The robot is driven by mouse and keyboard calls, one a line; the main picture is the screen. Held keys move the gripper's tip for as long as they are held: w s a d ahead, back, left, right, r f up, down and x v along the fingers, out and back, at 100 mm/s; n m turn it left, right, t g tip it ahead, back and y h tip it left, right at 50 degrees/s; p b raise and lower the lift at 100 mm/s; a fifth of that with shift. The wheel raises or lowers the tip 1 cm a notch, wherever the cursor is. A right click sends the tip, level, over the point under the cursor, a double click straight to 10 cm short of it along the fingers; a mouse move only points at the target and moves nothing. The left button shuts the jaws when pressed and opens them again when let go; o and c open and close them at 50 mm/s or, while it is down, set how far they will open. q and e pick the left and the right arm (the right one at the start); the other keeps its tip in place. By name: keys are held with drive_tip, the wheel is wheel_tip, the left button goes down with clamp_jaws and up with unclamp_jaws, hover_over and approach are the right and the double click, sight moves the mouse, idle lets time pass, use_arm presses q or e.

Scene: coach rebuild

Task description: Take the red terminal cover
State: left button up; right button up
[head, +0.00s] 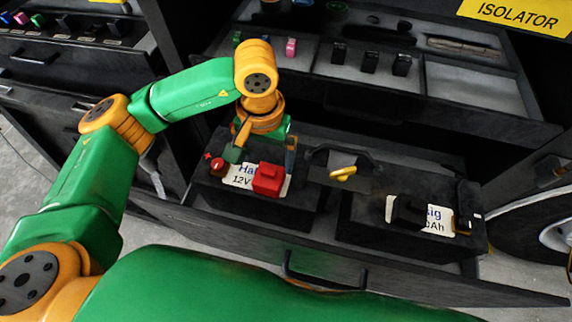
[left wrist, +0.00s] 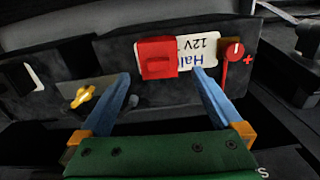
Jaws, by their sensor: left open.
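The red terminal cover (head: 267,179) is a small red block on top of the left black battery (head: 305,205), over its white label. It also shows in the left wrist view (left wrist: 157,58), upper middle. My left gripper (head: 262,160) is open and empty above and just behind the cover. In the left wrist view its two blue fingers (left wrist: 163,80) point toward the cover, which lies beyond the tips; I see no contact. A red terminal (head: 217,167) with a plus mark stands bare at the battery's left end. My right gripper is not in view.
A yellow-handled piece (head: 343,173) sits between the two batteries. The right battery carries a black cover (head: 408,212). Both batteries sit in an open drawer (head: 345,262). Behind is a tray (head: 455,95) with small black and coloured parts.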

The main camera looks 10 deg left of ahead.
sight(268, 171)
use_arm(q)
drive_tip(key=f, duration=0.1)
drive_tip(key=s+f+p, duration=0.1)
drive_tip(key=shift+a+f, duration=0.2)
drive_tip(key=shift+f, duration=0.1)
drive_tip(key=f, duration=0.2)
drive_tip(key=shift+w+d+f, duration=0.25)
drive_tip(key=shift+w+f, duration=0.15)
drive_tip(key=c, duration=1.3)
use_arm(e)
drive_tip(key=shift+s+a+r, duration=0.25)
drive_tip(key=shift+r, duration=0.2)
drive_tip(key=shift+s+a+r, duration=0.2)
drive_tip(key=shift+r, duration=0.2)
